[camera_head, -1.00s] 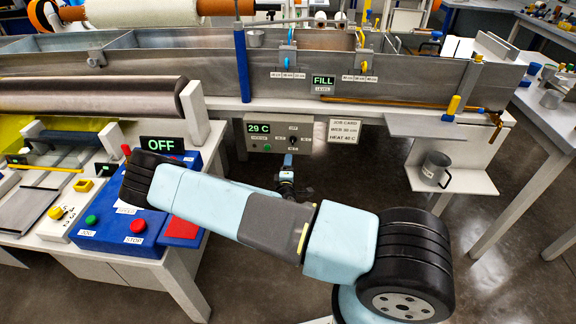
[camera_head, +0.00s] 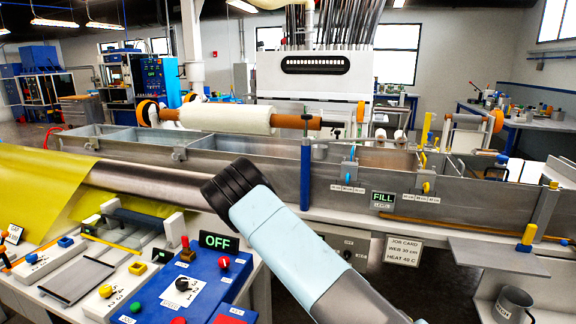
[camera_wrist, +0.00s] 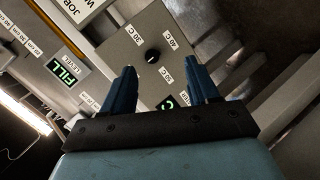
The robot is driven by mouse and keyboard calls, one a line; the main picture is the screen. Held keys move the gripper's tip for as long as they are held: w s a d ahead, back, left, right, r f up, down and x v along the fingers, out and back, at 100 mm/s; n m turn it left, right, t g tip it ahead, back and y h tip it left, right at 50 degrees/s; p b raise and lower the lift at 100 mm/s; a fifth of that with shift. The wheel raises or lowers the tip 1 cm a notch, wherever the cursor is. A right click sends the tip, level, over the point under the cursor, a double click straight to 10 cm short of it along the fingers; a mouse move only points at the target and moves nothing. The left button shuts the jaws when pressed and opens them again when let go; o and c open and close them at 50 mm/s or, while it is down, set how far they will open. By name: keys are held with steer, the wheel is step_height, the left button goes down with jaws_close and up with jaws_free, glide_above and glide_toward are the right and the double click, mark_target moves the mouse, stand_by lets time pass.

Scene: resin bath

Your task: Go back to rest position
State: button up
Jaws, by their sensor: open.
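My gripper (camera_wrist: 159,76) shows in the wrist view with its two dark blue fingers apart and nothing between them. Beyond the fingers is the grey heat panel (camera_wrist: 138,40) with a black knob (camera_wrist: 152,56) and temperature labels around it. The fingers stand apart from the knob; the exact gap to the panel is hard to tell. A green display (camera_wrist: 166,103) is partly hidden by my gripper. In the head view my pale blue arm reaches up from the bottom, and the gripper itself is out of sight.
The long steel bath (camera_head: 270,180) runs across the head view with a FILL display (camera_head: 383,198). A blue control box (camera_head: 196,285) beside an OFF display (camera_head: 219,242) stands close left of my arm. A metal mug (camera_head: 513,303) sits on a lower shelf at right.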

steer(key=s+a+r+m+g+y, duration=0.1)
steer(key=s+r+m+g+y, duration=0.3)
steer(key=r, duration=1.1)
steer(key=s+a+r+m+g+y, duration=0.15)
steer(key=s+r+y, duration=0.35)
steer(key=r, duration=1)
steer(key=s+d+r, duration=0.2)
steer(key=s+r, duration=0.3)
steer(key=s, duration=0.4)
steer(key=s+d+r+m+h, duration=0.1)
steer(key=s+d+r, duration=0.1)
steer(key=s+r, duration=0.4)
steer(key=s+d+r+m+h, duration=0.1)
steer(key=s+r, duration=0.4)
steer(key=s, duration=0.7)
steer(key=shift+s+d+r, duration=0.3)
steer(key=shift+d+r, duration=0.1)
steer(key=shift+d, duration=0.4)
